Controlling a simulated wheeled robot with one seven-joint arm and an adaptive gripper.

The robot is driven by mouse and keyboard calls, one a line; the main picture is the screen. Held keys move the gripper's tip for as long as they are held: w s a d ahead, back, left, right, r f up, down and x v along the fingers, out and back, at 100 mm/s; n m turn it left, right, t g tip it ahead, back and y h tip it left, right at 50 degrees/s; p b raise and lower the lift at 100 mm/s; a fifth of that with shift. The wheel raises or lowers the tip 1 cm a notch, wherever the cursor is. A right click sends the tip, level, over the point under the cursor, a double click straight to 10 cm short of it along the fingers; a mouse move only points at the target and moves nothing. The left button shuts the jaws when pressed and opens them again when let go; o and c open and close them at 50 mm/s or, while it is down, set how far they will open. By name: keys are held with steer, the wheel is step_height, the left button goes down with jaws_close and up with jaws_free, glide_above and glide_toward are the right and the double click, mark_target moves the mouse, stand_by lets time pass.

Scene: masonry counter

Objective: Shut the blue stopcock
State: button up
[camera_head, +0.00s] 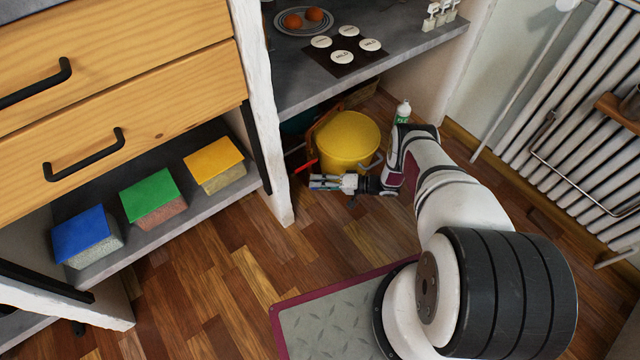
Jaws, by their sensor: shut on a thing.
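My gripper (322,183) reaches low under the grey counter, in front of the yellow bucket, with its fingers pointing left. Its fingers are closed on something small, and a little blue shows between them. This looks like the handle of the blue stopcock, but the fingers hide most of it. I cannot tell the handle's angle or its pipe from here. A red handle (306,167) sticks out just above and left of the fingers, apart from them.
A yellow bucket (347,138) stands right behind my gripper, with a white bottle (402,111) to its right. A white masonry post (268,130) rises at left. A radiator (575,110) is at far right. Wooden floor (225,265) lies clear in front.

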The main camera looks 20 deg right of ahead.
steer(key=o, duration=1.1)
steer(key=shift+o, duration=0.2)
steer(key=f+v, duration=0.3)
steer(key=v, duration=0.9)
steer(key=shift+v, duration=0.8)
steer(key=shift+w, duration=0.1)
